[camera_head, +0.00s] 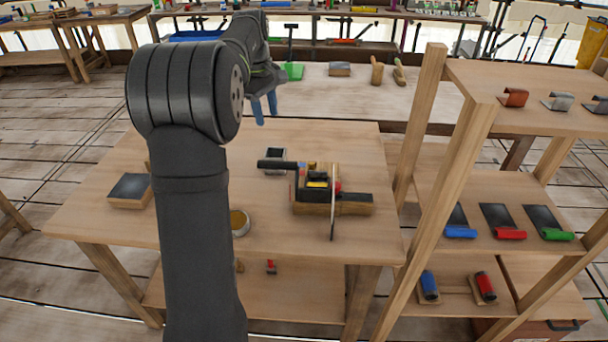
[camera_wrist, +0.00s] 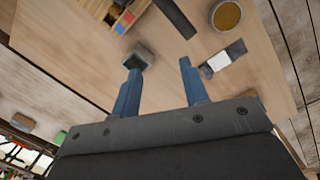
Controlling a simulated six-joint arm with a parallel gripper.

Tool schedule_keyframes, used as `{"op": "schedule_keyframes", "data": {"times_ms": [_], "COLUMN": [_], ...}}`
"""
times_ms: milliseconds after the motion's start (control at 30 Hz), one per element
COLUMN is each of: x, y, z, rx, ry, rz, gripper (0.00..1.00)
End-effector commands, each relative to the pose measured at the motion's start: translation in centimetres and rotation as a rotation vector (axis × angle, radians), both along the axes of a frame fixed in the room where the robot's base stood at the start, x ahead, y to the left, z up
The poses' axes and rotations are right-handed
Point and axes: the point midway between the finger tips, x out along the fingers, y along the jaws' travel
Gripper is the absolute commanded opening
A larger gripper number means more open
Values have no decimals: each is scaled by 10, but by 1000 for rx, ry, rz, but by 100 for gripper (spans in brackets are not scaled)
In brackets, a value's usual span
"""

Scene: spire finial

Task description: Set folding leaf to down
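My gripper (camera_head: 264,114) is above the far edge of the wooden worktable (camera_head: 100,212) in the head view, pointing down. Its two blue fingers also show in the wrist view (camera_wrist: 159,69), spread apart with nothing between them. Below the fingertips in the wrist view is a small grey open-topped box (camera_wrist: 140,56) on the table, which also shows in the head view (camera_head: 275,155). My arm hides part of the table in the head view.
A wooden tool caddy (camera_head: 333,208) with a dark bar and coloured pieces stands right of centre. A round tin (camera_head: 239,223) and a dark-topped block (camera_head: 129,190) are on the table. A wooden shelf rack (camera_head: 422,130) stands at the right. The table's front right is clear.

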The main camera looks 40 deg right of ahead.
Motion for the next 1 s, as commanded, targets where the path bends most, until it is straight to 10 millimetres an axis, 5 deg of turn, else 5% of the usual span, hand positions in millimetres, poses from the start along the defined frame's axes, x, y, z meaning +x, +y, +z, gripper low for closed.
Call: {"op": "schedule_keyframes", "data": {"times_ms": [100,333,567,1000], "x": [-3,-13,-19,-35], "y": [40,79,74,40], "z": [14,31,15,-72], "rx": [-98,-231,-244,-242], "ry": [86,217,235,235], "rz": [192,450,477,474], "gripper": [45,45,45,45]}}
